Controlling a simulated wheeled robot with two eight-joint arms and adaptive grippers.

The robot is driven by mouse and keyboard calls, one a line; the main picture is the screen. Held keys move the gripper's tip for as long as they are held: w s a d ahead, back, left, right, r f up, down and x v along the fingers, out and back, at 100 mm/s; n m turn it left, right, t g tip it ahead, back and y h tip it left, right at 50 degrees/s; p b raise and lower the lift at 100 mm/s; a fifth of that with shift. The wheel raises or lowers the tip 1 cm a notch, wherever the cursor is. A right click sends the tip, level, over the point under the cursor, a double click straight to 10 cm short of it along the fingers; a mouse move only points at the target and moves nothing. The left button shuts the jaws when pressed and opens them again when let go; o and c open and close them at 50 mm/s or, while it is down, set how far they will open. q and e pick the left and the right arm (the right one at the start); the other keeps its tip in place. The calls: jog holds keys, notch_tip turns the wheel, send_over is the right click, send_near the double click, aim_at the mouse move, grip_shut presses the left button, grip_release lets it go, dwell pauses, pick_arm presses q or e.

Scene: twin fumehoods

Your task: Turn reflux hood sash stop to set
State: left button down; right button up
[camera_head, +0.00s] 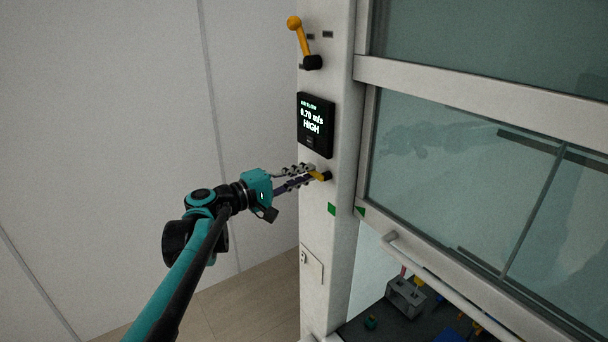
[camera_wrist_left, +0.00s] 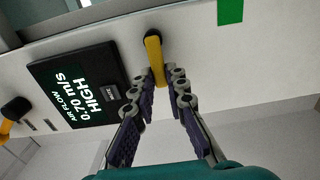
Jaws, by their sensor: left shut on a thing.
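The sash stop is a small yellow lever on a black pivot on the hood's white post, below the air flow display. In the head view the lever (camera_head: 317,175) is partly covered by my fingers. In the left wrist view the yellow lever (camera_wrist_left: 153,48) runs from its black pivot down between my fingers. My left gripper (camera_head: 308,173) reaches it from the left and is shut on the lever's free end; the wrist view shows its fingertips (camera_wrist_left: 163,77) on both sides. My right gripper is in neither view.
The air flow display (camera_head: 315,125) reads 0.70 m/s HIGH. An orange ball-ended lever (camera_head: 301,42) is above it. Green marks (camera_head: 332,209) sit on the post and sash edge. The glass sash (camera_head: 450,170) is partly raised at right, with a handle bar below. Free room lies left.

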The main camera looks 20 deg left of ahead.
pick_arm(q)
jog(key=c, duration=1.5)
grip_release()
jog(key=shift+a, duration=0.15)
jog(key=shift+c, duration=0.2)
jog(key=v, duration=1.2)
jog(key=shift+f, duration=0.1)
jog(key=s+d+f+m+g+y+b, duration=0.15)
jog(key=d+f+b, duration=0.25)
jog(key=f, duration=0.4)
jog(key=s+d+f+m+g+y+b, duration=0.1)
jog(key=s+d+f+g+b, duration=0.2)
jog(key=f, duration=0.5)
jog(key=s+d+f+m+g+y+b, duration=0.1)
jog(key=s+d+f+b, duration=0.1)
jog(key=d+f+b, duration=0.45)
jog(key=s+a+f+m+y+b, duration=0.1)
jog(key=s+f+m+y+b, duration=0.2)
jog(key=f, duration=1.1)
jog(key=s+a+f+m+g+y+b, duration=0.1)
jog(key=s+f+m+y+b, duration=0.3)
jog(key=f, duration=0.9)
jog(key=s+a+b, duration=0.1)
jog(key=s+b, duration=0.2)
jog(key=s, duration=0.2)
jog(key=shift+f, duration=0.35)
